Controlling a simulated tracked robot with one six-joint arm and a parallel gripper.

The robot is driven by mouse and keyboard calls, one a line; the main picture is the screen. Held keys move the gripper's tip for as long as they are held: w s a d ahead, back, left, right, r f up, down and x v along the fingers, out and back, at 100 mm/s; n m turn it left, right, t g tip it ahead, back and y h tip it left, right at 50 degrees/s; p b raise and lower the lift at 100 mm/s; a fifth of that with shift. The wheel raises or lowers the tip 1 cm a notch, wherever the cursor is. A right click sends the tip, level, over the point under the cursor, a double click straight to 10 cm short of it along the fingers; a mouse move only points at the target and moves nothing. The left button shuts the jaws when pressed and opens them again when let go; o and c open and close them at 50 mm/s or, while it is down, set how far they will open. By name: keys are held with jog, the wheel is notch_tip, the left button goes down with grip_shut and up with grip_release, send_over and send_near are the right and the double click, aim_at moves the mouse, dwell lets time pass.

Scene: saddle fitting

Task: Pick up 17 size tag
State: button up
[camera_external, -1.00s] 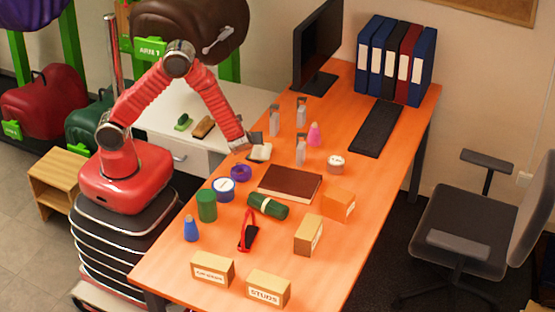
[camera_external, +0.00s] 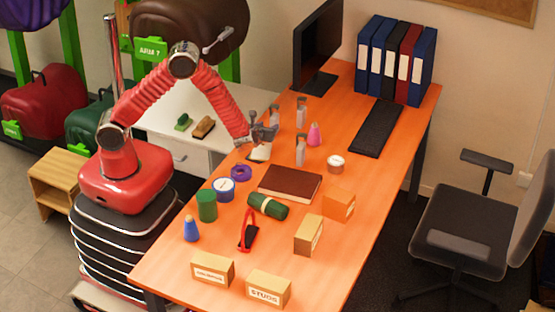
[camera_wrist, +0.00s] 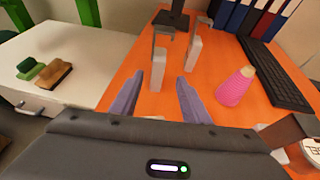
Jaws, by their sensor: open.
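Several pale grey upright tags stand on the orange table: one at the left (camera_external: 275,118), one behind it (camera_external: 301,112) and one nearer the front (camera_external: 300,151). I cannot read a number on any of them, so I cannot tell which is 17. My gripper (camera_external: 268,133) is open and empty just in front of the left tag. In the wrist view, the two grey fingers of my gripper (camera_wrist: 158,88) point forward, with one tag (camera_wrist: 158,69) ahead between them and another tag (camera_wrist: 194,52) beyond to the right.
A pink cone (camera_external: 314,135) stands right of the tags; it also shows in the wrist view (camera_wrist: 236,88). A monitor (camera_external: 318,45), binders (camera_external: 396,60) and a black keyboard (camera_external: 376,128) are behind. A brown book (camera_external: 290,183) and a white-topped roll (camera_external: 335,163) lie nearer the front.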

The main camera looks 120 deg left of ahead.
aim_at(273, 124)
jog(key=shift+x, duration=2.7)
jog(key=shift+x, duration=2.6)
jog(key=shift+s+d+f, duration=0.1)
jog(key=shift+s+f, duration=0.05)
jog(key=shift+c, duration=0.2)
grip_shut()
